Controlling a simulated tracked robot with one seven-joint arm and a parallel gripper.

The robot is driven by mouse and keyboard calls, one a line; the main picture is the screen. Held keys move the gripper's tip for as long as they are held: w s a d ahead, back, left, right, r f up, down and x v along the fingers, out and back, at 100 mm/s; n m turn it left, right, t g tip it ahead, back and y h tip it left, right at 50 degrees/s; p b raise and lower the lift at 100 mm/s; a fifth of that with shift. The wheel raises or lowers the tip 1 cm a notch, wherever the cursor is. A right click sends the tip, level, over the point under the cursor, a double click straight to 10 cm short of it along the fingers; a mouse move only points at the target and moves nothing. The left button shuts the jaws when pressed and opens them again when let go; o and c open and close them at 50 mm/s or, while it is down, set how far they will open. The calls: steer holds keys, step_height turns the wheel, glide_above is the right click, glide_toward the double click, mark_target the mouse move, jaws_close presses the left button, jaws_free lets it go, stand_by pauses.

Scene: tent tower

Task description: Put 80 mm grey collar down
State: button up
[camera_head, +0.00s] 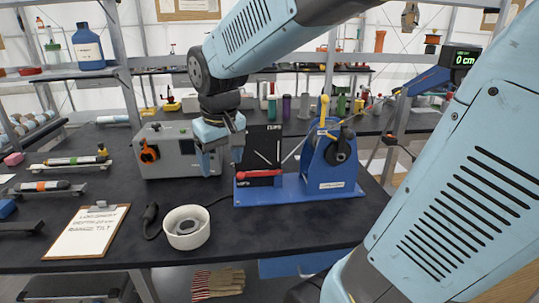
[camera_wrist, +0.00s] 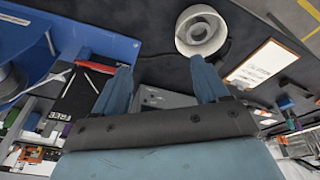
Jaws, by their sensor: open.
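A round white holder (camera_head: 187,240) stands near the front edge of the black bench, with a grey ring-shaped piece (camera_head: 186,222) inside it. The grey piece may be the 80 mm collar; its size cannot be read. In the wrist view the white holder (camera_wrist: 181,44) shows beyond the fingertips, with the grey ring (camera_wrist: 199,30) inside it. My gripper (camera_head: 222,158) points down above the bench, behind and to the right of the holder, in front of the grey box. In the wrist view its fingers (camera_wrist: 161,66) are spread apart with nothing between them.
A blue winch-like stand (camera_head: 330,188) with a red bar and black panel is right of my gripper. A grey box (camera_head: 178,155) stands behind. A clipboard (camera_head: 88,230) and a black cable-like item (camera_head: 151,220) lie left of the holder.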

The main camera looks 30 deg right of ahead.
steer(key=s+d+r+m+t, duration=0.2)
steer(key=s+d+r, duration=0.1)
steer(key=s+d, duration=0.4)
steer(key=shift+s+r+t, duration=0.4)
steer(key=shift+s, duration=1.05)
